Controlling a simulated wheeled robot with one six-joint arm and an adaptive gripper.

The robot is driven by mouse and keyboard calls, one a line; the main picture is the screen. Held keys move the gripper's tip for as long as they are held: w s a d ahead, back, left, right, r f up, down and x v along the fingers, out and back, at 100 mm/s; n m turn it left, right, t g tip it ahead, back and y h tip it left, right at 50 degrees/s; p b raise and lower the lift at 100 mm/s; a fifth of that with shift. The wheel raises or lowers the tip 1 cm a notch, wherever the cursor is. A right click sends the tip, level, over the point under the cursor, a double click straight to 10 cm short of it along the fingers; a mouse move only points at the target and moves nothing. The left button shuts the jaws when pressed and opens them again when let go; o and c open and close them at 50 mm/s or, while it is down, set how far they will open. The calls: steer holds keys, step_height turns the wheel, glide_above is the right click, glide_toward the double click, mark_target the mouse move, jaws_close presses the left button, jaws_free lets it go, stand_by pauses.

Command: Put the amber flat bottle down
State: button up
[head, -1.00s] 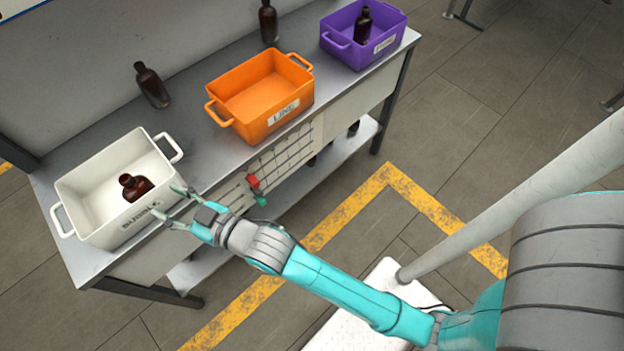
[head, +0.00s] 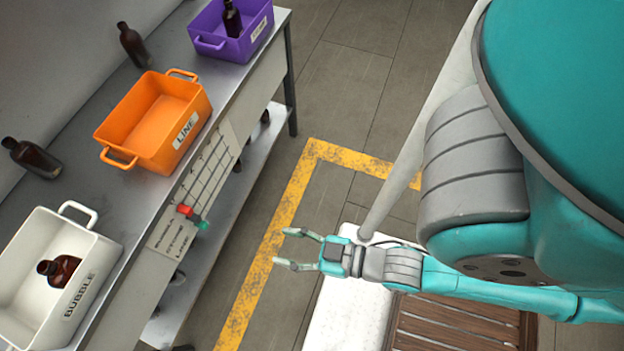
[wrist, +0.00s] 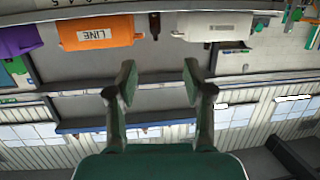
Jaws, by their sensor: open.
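My gripper (head: 290,249) is open and empty, held over the floor to the right of the bench and well apart from the bin. In the wrist view, nothing is between the spread fingers (wrist: 160,82). The white bin also shows there (wrist: 212,27), with no bottle visible in it.
An orange bin (head: 128,118) labelled LINE looks empty. A purple bin (head: 210,45) holds a dark bottle (head: 232,20). Open floor lies right of the bench.

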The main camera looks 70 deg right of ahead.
steer(key=s+d+r+h, duration=0.1)
steer(key=s+r, duration=0.1)
steer(key=s, duration=0.5)
steer(key=shift+d+r+m+g, duration=0.2)
steer(key=shift+r+m+g, duration=0.1)
steer(key=shift+m+g, duration=0.1)
stand_by(0.7)
